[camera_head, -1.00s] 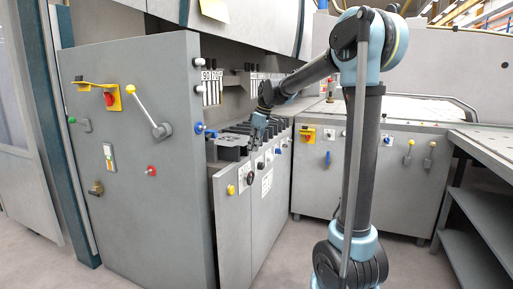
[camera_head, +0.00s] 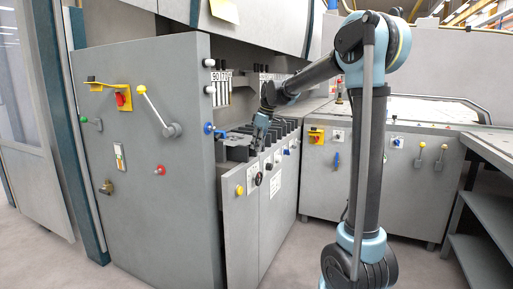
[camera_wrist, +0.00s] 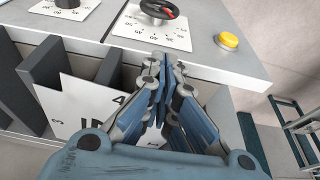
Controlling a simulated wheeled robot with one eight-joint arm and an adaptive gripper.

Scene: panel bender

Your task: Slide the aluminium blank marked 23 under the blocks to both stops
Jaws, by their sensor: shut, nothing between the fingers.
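My gripper (camera_wrist: 160,90) is shut and empty in the wrist view, its fingertips over the edge of a grey control ledge. In the head view my gripper (camera_head: 262,130) hangs at the row of dark blocks (camera_head: 285,132) in the machine's recess. In the wrist view a white sheet with black characters (camera_wrist: 80,100) lies partly behind the fingers, beside dark upright dividers (camera_wrist: 50,65). Its full marking is hidden. I cannot make out a blank marked 23 in either view.
The ledge carries a black dial with a red mark (camera_wrist: 160,10) and a yellow button (camera_wrist: 228,40). A yellow-handled lever (camera_head: 155,110) and a blue knob (camera_head: 209,128) stick out from the grey cabinet (camera_head: 140,210). Shelving (camera_head: 490,215) stands at the right.

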